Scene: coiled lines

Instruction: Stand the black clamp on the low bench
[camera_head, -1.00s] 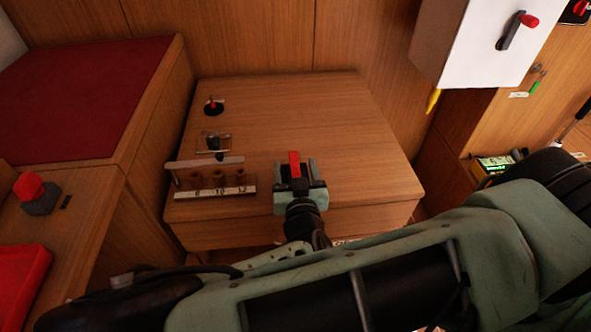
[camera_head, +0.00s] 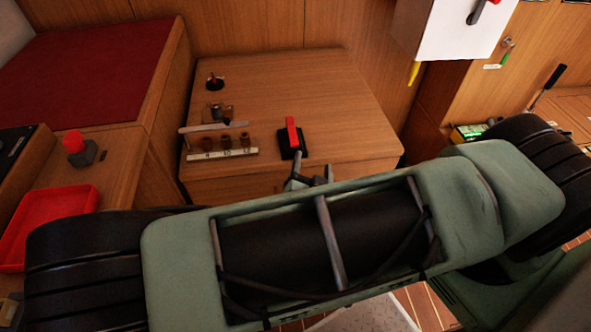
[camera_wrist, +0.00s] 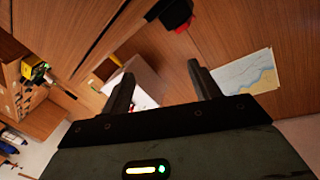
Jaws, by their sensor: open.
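The black clamp (camera_head: 290,148), with a black base and a red lever, stands upright on the low bench (camera_head: 340,105) near its front edge. My gripper (camera_head: 313,168) is open and empty, just in front of the clamp and apart from it. My arm hides part of the gripper. In the wrist view, the two fingers of my gripper (camera_wrist: 163,85) are spread with nothing held between them. A black and red thing at the top edge of that view appears to be the clamp (camera_wrist: 176,14), partly cut off.
A rack (camera_head: 222,154) with several brown cups stands left of the clamp. A small black stand with a red tip (camera_head: 214,82) is behind it. A red tray (camera_head: 48,226) lies at left. A white-fronted wall box (camera_head: 455,30) hangs at upper right. The bench's right side is clear.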

